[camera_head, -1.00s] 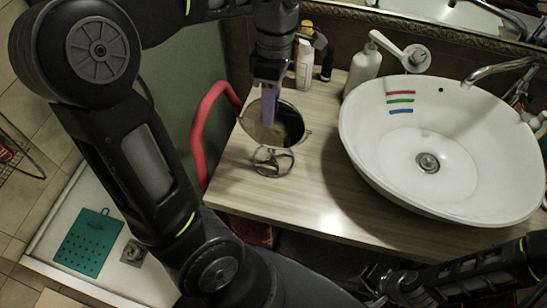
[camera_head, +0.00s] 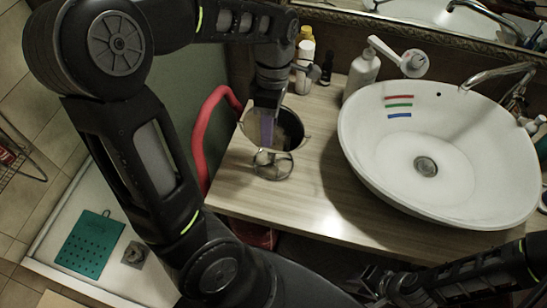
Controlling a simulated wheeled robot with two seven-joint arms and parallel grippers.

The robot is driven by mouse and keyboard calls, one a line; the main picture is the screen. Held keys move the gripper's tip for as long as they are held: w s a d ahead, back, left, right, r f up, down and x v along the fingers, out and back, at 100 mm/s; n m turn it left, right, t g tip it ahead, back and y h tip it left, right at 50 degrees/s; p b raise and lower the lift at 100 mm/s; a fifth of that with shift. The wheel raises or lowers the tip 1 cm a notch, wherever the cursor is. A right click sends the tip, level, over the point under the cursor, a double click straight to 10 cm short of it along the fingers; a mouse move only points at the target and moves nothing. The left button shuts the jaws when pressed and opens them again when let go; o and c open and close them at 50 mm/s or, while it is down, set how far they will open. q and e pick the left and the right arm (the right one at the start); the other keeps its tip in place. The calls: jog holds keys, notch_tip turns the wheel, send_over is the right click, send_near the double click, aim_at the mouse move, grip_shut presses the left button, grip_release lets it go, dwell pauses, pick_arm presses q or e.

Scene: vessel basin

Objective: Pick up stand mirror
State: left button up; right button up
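The stand mirror (camera_head: 291,130) stands upright on the wooden counter, left of the basin. It has a round dark face and a round metal wire base (camera_head: 274,167). My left gripper (camera_head: 266,146) points down in front of the mirror, with its purple finger covering part of the face and reaching close to the top of the base. I cannot tell whether it touches the mirror or how far its fingers are apart. My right gripper (camera_head: 372,286) is low at the bottom right, below the counter's front edge and away from the mirror; its fingers are dark and unclear.
A white basin (camera_head: 390,160) with a tap (camera_head: 497,72) fills the right of the counter. A white pump bottle (camera_head: 361,75), a small dark bottle (camera_head: 327,68) and a white bottle (camera_head: 305,65) stand behind the mirror. A red curved rail (camera_head: 200,140) runs along the left edge.

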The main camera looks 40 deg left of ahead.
dwell(0.3)
pick_arm(q)
grip_shut()
dwell(1.3)
